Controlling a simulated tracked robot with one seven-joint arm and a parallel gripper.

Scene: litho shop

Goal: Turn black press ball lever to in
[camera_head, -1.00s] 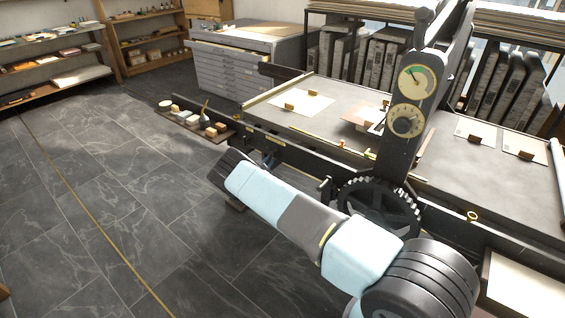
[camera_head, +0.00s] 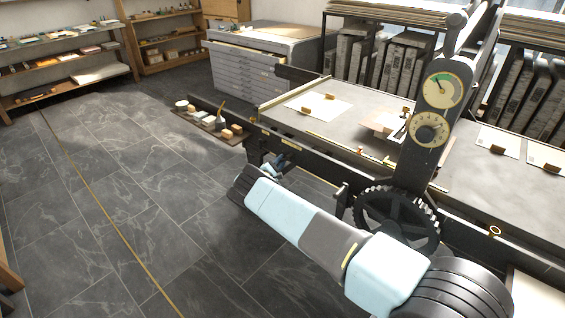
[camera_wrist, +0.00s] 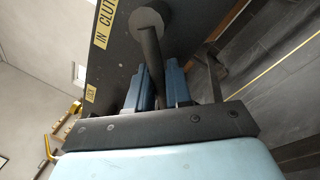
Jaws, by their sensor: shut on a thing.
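The black lever (camera_wrist: 152,62) shows in the wrist view as a dark rod with a round black end (camera_wrist: 148,24). It stands beside a dark panel (camera_wrist: 118,62) of the press. My gripper (camera_wrist: 160,78) has its blue fingers on either side of the rod and is shut on it. A yellow label on the panel reads "IN CLUT…", cut off by the picture edge; a smaller yellow label (camera_wrist: 87,97) sits lower. In the head view my gripper (camera_head: 282,163) is at the press's near side, low beside its frame; the lever cannot be made out there.
The press bed (camera_head: 345,125) lies behind, with a dark upright carrying two gauges (camera_head: 437,108) and a toothed wheel (camera_head: 397,222) near my arm. A small shelf of items (camera_head: 212,122) juts out left of the press. The floor (camera_head: 120,200) on the left is clear.

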